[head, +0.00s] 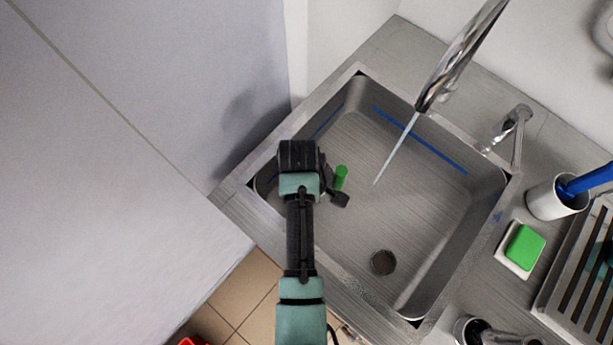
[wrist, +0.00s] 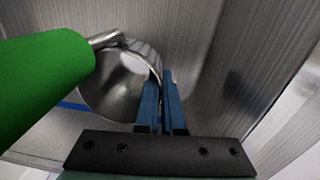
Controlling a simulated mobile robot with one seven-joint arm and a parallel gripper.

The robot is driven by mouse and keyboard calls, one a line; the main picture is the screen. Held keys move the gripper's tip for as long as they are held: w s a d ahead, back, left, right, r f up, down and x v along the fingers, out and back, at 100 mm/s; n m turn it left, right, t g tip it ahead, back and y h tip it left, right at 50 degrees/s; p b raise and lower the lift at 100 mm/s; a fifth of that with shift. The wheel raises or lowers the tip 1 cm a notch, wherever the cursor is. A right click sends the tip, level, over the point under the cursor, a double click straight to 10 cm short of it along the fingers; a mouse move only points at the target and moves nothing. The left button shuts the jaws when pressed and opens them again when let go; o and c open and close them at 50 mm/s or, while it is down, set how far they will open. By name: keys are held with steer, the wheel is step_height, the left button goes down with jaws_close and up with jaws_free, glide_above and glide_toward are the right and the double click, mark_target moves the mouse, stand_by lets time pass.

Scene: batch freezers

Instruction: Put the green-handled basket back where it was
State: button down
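The green-handled basket is a shiny round metal cup (wrist: 118,85) with a thick green handle (wrist: 40,85), seen at the left and middle of the wrist view. In the head view only its green handle (head: 341,177) shows clearly; my arm hides the rest. My gripper (wrist: 162,88) has its two blue fingers close together at the basket's rim, with the thin metal edge between them. In the head view my gripper is over the left part of the steel sink (head: 430,215), its fingers hidden by the wrist.
Water runs from a tap (head: 440,85) into the sink, right of the basket. A drain (head: 383,262) lies in the sink floor. A green sponge (head: 525,246), a white cup (head: 552,200) with a blue-handled tool and a slatted rack (head: 585,270) stand at the right. A tall panel (head: 120,170) borders the left.

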steer(key=shift+f, duration=2.35)
steer(key=shift+f, duration=0.15)
steer(key=c, duration=1.1)
jaws_free()
steer(key=shift+o, duration=0.2)
